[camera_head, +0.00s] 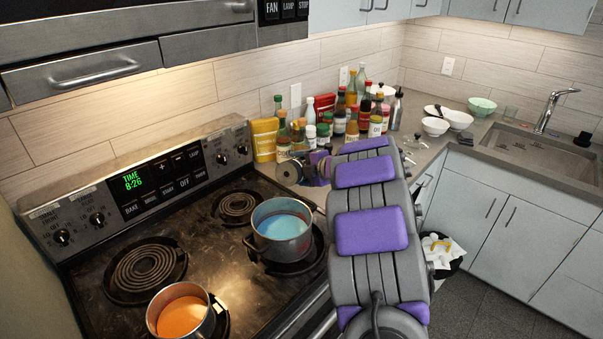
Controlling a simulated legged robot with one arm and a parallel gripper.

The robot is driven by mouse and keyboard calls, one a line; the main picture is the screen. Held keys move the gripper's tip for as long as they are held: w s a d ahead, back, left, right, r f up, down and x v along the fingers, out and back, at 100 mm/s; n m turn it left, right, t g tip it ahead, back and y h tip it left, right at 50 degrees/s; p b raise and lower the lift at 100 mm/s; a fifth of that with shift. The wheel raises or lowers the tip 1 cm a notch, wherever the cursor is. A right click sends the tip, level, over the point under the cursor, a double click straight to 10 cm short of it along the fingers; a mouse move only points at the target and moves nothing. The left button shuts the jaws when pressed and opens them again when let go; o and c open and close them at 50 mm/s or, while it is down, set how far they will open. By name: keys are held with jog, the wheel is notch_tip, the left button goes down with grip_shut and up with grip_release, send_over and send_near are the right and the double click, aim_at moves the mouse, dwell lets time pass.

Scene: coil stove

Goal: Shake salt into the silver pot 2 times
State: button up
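A silver pot (284,249) with blue contents stands on the right front coil of the stove. A second metal pot (208,324) with orange contents stands at the lower edge, nearer to me. My arm reaches up from the bottom right, and my gripper (305,169) is at the back right corner of the stove, close in front of the bottles. Its fingers are small and partly hidden, so whether they are open or hold something cannot be told. I cannot pick out a salt shaker among the many small containers.
Several bottles and jars (352,117) crowd the counter corner behind my gripper, with a yellow box (264,139) at their left. White bowls (435,126) and a sink (540,150) lie to the right. The range hood (90,72) overhangs the stove.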

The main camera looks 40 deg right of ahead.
aim_at(292, 168)
jog(key=shift+d+n+b, duration=0.3)
jog(key=shift+d+b, duration=0.25)
jog(key=shift+b, duration=0.6)
jog(key=shift+s+a+r+n+h+b, duration=0.1)
jog(key=shift+a+n+h+b, duration=0.1)
jog(key=shift+a+b, duration=0.3)
jog(key=shift+s+a+r+n+h+b, duration=0.1)
jog(key=shift+a+h+b, duration=0.1)
jog(key=shift+a+b, duration=0.25)
jog(key=shift+a+r+t, duration=0.1)
jog(key=shift+t, duration=0.2)
jog(key=shift+s+a+r+n+t+h, duration=0.15)
jog(key=shift+n+t+h, duration=0.15)
jog(key=shift+n, duration=0.25)
jog(key=shift+s+a+r+n+t+h, duration=0.1)
jog(key=shift+s+r+n+t+h, duration=0.1)
jog(key=shift+n+h, duration=0.3)
jog(key=n, duration=0.1)
jog(key=a+n+t, duration=0.1)
jog(key=a+r+n, duration=0.1)
jog(key=shift+s+a+t+h, duration=0.25)
jog(key=shift+s+t+h, duration=0.05)
jog(key=shift+s+t, duration=0.1)
jog(key=shift+s+a+r+n+t, duration=0.1)
jog(key=shift+a+r+n+t, duration=0.15)
jog(key=shift+n, duration=0.35)
jog(key=shift+s+a+r+n+t, duration=0.15)
jog(key=shift+n+t, duration=0.2)
jog(key=shift+n, duration=0.2)
jog(key=shift+r, duration=0.1)
